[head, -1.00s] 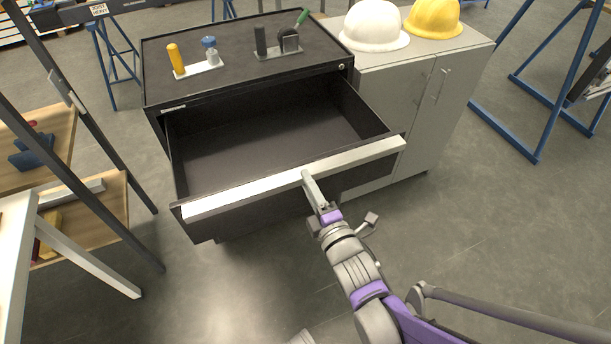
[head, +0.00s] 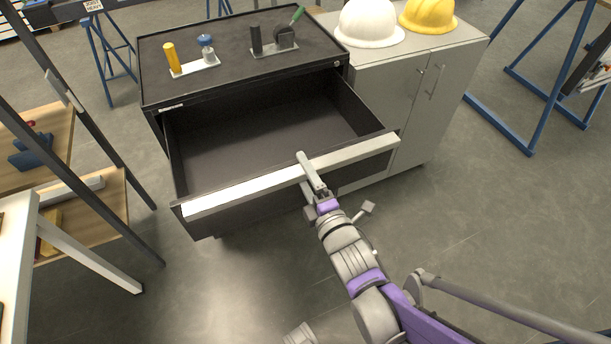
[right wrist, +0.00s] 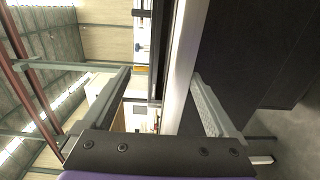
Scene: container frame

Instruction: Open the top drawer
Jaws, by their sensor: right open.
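The top drawer (head: 265,135) of the black cabinet (head: 240,60) is pulled well out and its inside is empty. A pale handle strip (head: 240,188) runs along the top of its front. My right gripper (head: 308,172) is at the drawer front, right of the strip's middle. My left gripper is not in view.
A yellow-handled tool (head: 171,57) and other tools stand in holders on the cabinet top. A grey cupboard (head: 410,100) with a white helmet (head: 368,24) and a yellow helmet (head: 428,16) adjoins on the right. Wooden shelves (head: 95,205) stand left.

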